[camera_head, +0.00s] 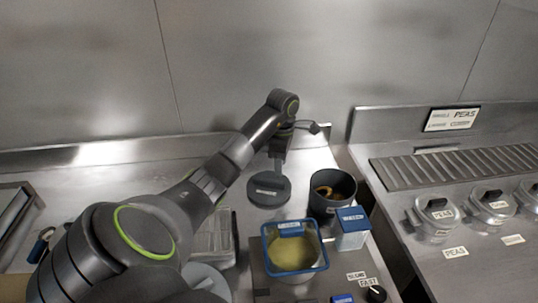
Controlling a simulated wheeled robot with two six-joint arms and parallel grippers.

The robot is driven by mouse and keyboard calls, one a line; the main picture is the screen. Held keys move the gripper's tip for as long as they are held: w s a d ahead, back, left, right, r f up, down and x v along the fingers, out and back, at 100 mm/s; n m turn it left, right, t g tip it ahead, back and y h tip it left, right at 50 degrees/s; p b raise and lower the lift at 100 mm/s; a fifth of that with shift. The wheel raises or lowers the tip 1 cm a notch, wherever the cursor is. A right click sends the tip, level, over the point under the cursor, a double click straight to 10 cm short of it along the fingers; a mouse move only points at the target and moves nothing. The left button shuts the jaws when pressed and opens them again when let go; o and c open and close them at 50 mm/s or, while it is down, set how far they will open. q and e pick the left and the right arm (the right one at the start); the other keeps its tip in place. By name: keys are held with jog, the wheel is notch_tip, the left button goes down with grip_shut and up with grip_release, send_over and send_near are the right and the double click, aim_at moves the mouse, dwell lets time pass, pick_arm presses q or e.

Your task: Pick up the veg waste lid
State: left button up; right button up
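The veg waste lid (266,192) appears to be the dark grey round disc with a small pale label, too small to read, left of a dark round bin (331,204). The bin is open on top and brownish scraps show inside. My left gripper (276,163) points down right over the disc, at its far side. Its fingertips are small and dark against the disc, so I cannot tell whether they are shut on a handle. I also cannot tell whether the disc rests on the counter. My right gripper is not in view.
A blue-rimmed container (291,273) of yellowish contents stands in front, with a blue-topped box (351,229) beside the bin. Lidded clear containers (436,217) stand on the right counter, beyond a gap. A steel wall (240,70) rises behind.

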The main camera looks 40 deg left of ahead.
aim_at(280, 182)
pick_arm(q)
jog(key=shift+s+d+f+b, duration=0.1)
jog(key=shift+s+f+b, duration=0.05)
jog(key=shift+f+b, duration=0.75)
jog(key=shift+s+d+f+b, duration=0.1)
jog(key=shift+f+b, duration=0.45)
jog(key=shift+f, duration=0.6)
jog(key=shift+s+f, duration=0.1)
jog(key=shift+f, duration=1)
grip_shut()
